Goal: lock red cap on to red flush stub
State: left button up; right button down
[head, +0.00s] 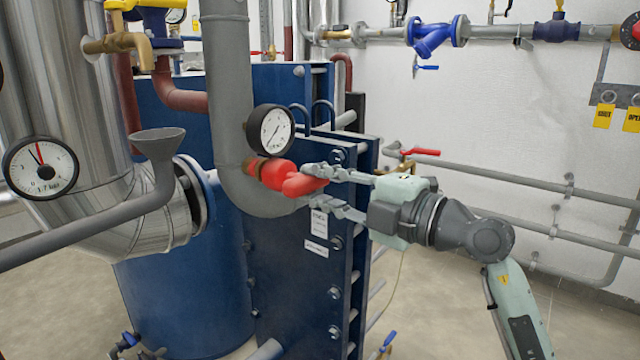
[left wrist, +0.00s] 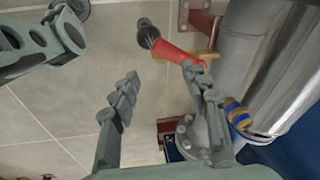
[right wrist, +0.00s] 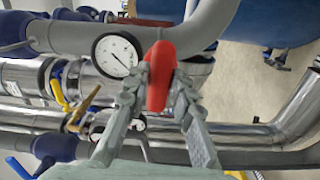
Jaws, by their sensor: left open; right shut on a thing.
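The red cap (head: 279,175) has a rounded body and a thick red arm sticking out to the right. It is at a short brass-and-red stub (head: 254,166) beside the grey vertical pipe, and I cannot tell whether it is seated or only touching. My right gripper (head: 311,187) is shut on the cap's arm. The right wrist view shows the red cap (right wrist: 161,72) upright between both fingers; the stub is hidden there. My left gripper (left wrist: 162,78) is open and empty in the left wrist view. A red handle-like part (left wrist: 176,52) with a dark end shows beyond its fingers.
A white dial gauge (head: 271,130) sits just above the cap, close to my right fingers. The blue plate exchanger (head: 300,270) stands right behind. A grey funnel (head: 158,145) and another gauge (head: 40,168) are at left. Free floor lies at lower right.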

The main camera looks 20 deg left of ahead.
jog(key=c, duration=1.2)
grip_release()
jog(key=shift+a+r, duration=0.1)
jog(key=shift+a, duration=0.15)
jog(key=shift+d, duration=0.1)
jog(key=v, duration=1.2)
